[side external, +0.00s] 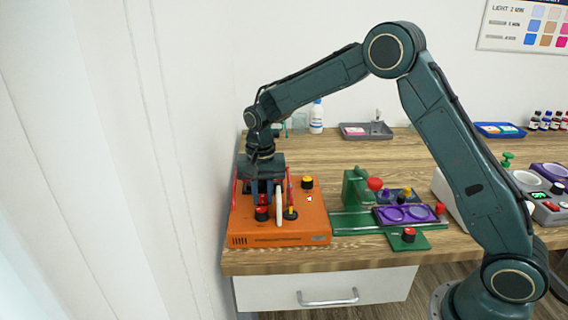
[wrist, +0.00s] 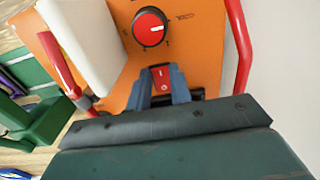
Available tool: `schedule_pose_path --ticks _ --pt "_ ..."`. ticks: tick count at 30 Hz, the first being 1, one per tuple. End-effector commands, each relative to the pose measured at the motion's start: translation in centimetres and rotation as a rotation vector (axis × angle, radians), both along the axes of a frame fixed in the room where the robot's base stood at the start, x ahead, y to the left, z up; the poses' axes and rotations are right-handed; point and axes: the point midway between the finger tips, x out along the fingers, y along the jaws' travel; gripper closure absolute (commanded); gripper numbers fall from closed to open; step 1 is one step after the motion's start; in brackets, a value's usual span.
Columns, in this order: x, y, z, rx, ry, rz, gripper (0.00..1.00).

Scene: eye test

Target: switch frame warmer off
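The frame warmer appears to be the orange box (side external: 275,239) at the left end of the bench. In the wrist view its orange top (wrist: 198,45) carries a red rocker switch (wrist: 162,76) and a round red knob (wrist: 150,26) with a white pointer. My gripper (side external: 263,191) points down over the box. In the wrist view my gripper (wrist: 160,90) has its two blue fingers apart, with the switch showing between their tips. I cannot tell whether they touch it. The switch's on or off position is unclear.
Red handles (wrist: 62,65) and a white upright slab (wrist: 85,35) stand close to the fingers. A green device (side external: 352,221) with a purple tray (side external: 409,222) sits just right. The wall is close on the left.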

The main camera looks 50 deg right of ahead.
Motion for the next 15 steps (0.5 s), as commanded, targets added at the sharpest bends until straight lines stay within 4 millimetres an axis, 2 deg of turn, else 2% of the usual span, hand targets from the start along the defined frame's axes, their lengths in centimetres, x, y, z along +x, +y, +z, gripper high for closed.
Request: schedule_pose_path --ticks 1,3,15 --pt "0.00 0.00 0.01 0.000 0.000 0.000 0.90" --pt "0.00 0.00 0.02 0.000 0.000 0.000 1.00" --pt "0.28 -0.11 0.04 0.054 0.048 -0.005 1.00"
